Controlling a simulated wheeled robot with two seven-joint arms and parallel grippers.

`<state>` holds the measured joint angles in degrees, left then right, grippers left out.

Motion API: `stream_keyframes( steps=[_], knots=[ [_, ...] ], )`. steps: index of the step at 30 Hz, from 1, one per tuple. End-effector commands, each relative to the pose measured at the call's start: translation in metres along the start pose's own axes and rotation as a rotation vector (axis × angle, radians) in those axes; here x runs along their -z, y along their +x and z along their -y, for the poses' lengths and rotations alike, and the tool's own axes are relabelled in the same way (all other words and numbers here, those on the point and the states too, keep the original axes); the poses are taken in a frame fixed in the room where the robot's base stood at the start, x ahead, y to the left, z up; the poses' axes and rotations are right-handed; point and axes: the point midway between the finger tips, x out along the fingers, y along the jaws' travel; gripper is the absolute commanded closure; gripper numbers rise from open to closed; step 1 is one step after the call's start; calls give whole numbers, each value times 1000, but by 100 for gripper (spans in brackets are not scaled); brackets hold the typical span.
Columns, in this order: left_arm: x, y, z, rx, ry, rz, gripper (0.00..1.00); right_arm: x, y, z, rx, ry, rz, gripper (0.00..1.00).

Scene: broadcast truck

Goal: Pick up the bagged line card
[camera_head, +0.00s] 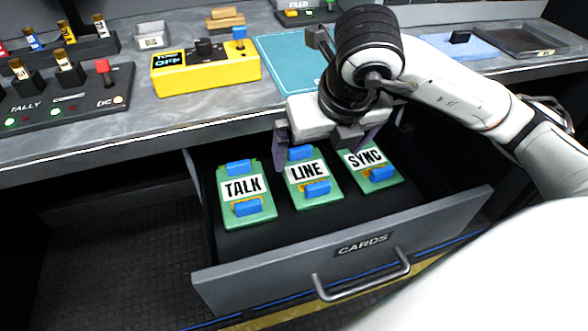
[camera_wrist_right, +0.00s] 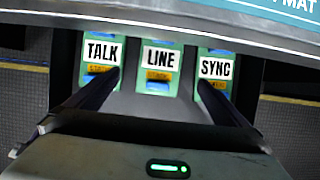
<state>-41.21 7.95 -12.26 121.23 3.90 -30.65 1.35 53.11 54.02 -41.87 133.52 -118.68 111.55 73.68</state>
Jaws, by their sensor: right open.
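The line card (camera_head: 316,189) is green with a white LINE label and blue pieces at top and bottom. It lies in the open drawer (camera_head: 345,243), between the talk card (camera_head: 240,187) and the sync card (camera_head: 367,158). I cannot make out a bag around it. My right gripper (camera_head: 316,158) is open and empty above the line card's far end, partly covering it. In the right wrist view the line card (camera_wrist_right: 159,66) shows between the two spread fingers, apart from both. My left gripper is not in view.
The grey counter (camera_head: 130,125) overhangs the drawer's back, close behind my right gripper. On it are a yellow box (camera_head: 205,71), a teal mat (camera_head: 285,65) and a dark switch panel (camera_head: 70,100). The drawer front has a handle (camera_head: 362,281).

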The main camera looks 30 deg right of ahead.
Motion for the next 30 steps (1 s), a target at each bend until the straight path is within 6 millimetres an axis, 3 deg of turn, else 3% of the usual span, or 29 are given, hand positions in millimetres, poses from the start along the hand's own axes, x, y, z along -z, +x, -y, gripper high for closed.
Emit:
stream_keyframes(
  steps=[6,14,21,30],
  knots=[
    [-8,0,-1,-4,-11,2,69,2,35,0,1,0,-5,0],
    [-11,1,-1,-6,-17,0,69,1,56,0,1,-1,-4,0],
    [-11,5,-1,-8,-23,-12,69,0,92,1,0,0,-4,0],
    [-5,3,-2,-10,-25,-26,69,0,101,0,-2,-2,-2,0]
  ],
)
